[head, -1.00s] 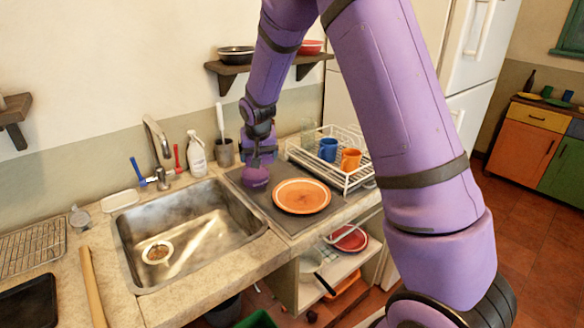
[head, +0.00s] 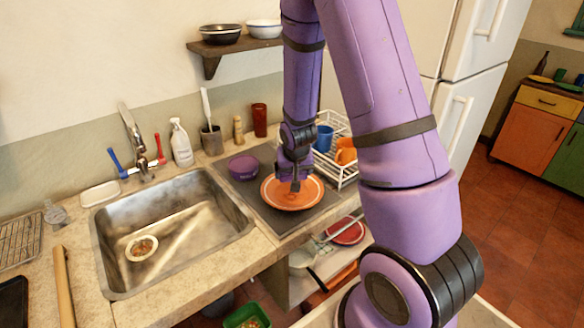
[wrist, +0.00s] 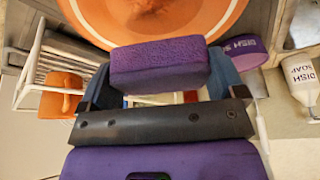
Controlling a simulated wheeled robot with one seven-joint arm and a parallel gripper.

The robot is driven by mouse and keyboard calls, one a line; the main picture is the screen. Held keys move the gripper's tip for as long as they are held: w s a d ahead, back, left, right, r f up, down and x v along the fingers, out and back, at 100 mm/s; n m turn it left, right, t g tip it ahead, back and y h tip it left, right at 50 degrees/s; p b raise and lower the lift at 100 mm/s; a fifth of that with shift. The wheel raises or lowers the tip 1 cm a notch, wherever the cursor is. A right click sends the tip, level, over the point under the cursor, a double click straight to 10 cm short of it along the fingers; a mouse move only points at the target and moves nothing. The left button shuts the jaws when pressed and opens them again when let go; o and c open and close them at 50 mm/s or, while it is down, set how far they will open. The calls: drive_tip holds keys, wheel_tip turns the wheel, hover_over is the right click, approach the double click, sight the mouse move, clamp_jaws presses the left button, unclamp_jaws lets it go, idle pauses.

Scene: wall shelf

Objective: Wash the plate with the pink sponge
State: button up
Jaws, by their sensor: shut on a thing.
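The orange plate (head: 278,203) lies on a dark mat beside the sink, and it also shows at the top of the wrist view (wrist: 195,32). My gripper (head: 294,186) is over the plate, pointing down. In the wrist view, my gripper (wrist: 160,84) is shut on a block-shaped sponge (wrist: 160,66) that looks purple rather than pink. The sponge is close to the plate; I cannot tell whether it touches. In the head view, the sponge is hard to make out behind the fingers.
The steel sink (head: 120,228) is to the left. A white dish rack (head: 346,172) with a blue cup (head: 323,138) and an orange cup (head: 346,151) stands right of the plate. A soap bottle (head: 181,143), utensil pot (head: 212,140) and red tumbler (head: 259,119) line the wall.

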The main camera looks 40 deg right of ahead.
sight(295, 196)
drive_tip(key=shift+f, duration=2.8)
drive_tip(key=shift+f, duration=0.6)
drive_tip(key=shift+w, duration=0.1)
drive_tip(key=shift+w, duration=0.25)
drive_tip(key=shift+s+a, duration=0.15)
drive_tip(key=shift+a, duration=0.1)
drive_tip(key=shift+s+a, duration=0.1)
drive_tip(key=shift+s, duration=0.15)
drive_tip(key=shift+s+d, duration=0.3)
drive_tip(key=shift+d, duration=0.05)
drive_tip(key=shift+w+d, duration=0.1)
drive_tip(key=shift+d, duration=0.2)
